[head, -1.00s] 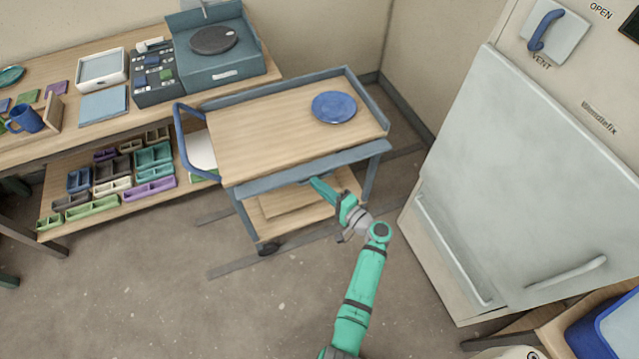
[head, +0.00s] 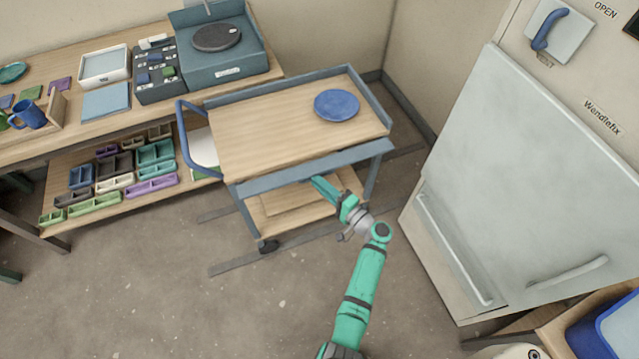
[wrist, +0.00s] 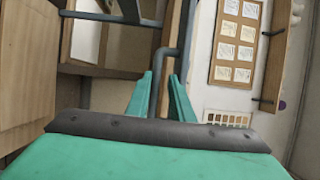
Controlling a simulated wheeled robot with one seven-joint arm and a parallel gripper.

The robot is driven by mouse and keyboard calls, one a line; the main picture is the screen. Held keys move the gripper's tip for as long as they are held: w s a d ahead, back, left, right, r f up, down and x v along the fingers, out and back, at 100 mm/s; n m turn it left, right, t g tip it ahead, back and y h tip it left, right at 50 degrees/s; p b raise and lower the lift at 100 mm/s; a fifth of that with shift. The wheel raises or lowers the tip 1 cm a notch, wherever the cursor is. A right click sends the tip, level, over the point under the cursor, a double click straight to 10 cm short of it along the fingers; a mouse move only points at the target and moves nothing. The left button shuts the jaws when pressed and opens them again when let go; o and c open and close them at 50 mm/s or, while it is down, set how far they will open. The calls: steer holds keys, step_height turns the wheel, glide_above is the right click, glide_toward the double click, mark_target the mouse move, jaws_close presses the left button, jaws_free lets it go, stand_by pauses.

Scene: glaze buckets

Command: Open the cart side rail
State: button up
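The cart (head: 285,125) stands in the middle of the head view with a wooden top. Its side rail (head: 315,166) is the grey-blue strip along the near long edge, just below the bare wood; its exact tilt is hard to judge. My green gripper (head: 318,184) is just below the middle of this rail, pointing up and left. In the wrist view my two green fingers (wrist: 162,92) stand a little apart, with a visible gap. A grey bent bar (wrist: 184,28) shows beyond and between them; I cannot tell whether they touch it.
A blue plate (head: 337,105) lies on the cart top. A blue tube handle (head: 183,140) is at the cart's left end. A workbench (head: 60,140) stands at left, a large white cabinet (head: 530,180) at right. Open floor (head: 200,310) lies in front.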

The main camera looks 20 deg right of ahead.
steer(key=v, duration=1)
steer(key=shift+s+d, duration=0.15)
steer(key=shift+s, duration=0.15)
